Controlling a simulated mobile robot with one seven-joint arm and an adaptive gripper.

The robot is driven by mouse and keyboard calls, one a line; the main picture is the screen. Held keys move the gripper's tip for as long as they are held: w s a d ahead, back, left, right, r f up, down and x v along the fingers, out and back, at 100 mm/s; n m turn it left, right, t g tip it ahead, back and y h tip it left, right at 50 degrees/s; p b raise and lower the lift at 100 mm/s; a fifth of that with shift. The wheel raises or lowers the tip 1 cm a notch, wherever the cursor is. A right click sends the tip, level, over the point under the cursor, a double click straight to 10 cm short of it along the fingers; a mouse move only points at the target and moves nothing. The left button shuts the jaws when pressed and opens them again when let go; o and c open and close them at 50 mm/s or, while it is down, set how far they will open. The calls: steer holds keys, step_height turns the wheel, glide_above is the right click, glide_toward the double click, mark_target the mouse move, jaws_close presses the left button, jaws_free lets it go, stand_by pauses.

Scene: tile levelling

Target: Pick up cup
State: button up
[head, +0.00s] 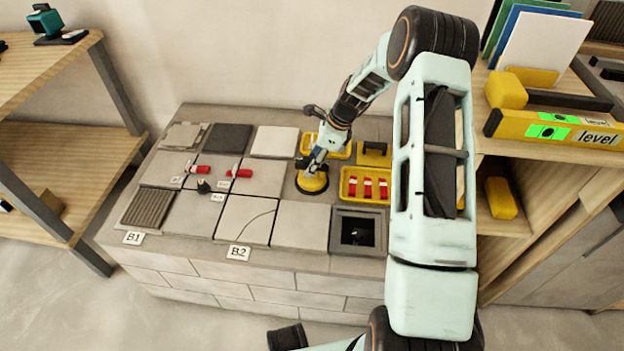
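The cup appears to be a round yellow suction cup (313,185) with a dark rim and a dark upper part. It rests on the stone worktop, right of the tile grid. My gripper (316,166) is directly over it, pointing down, with its fingers at the cup's top. My gripper and wrist hide part of the cup's upper side. The fingers are too small here to show whether they are open or closed around it.
A yellow tray (347,195) with red pieces stands just right of the cup. Another yellow tray (341,154) and a yellow box (375,151) lie behind. Grey and white tiles (301,226) fill the worktop's left and front. A wooden shelf with a yellow level (560,131) is at right.

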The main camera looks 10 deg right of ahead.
steer(key=shift+r, duration=0.1)
steer(key=shift+c, duration=0.2)
jaws_close()
steer(key=shift+r, duration=0.1)
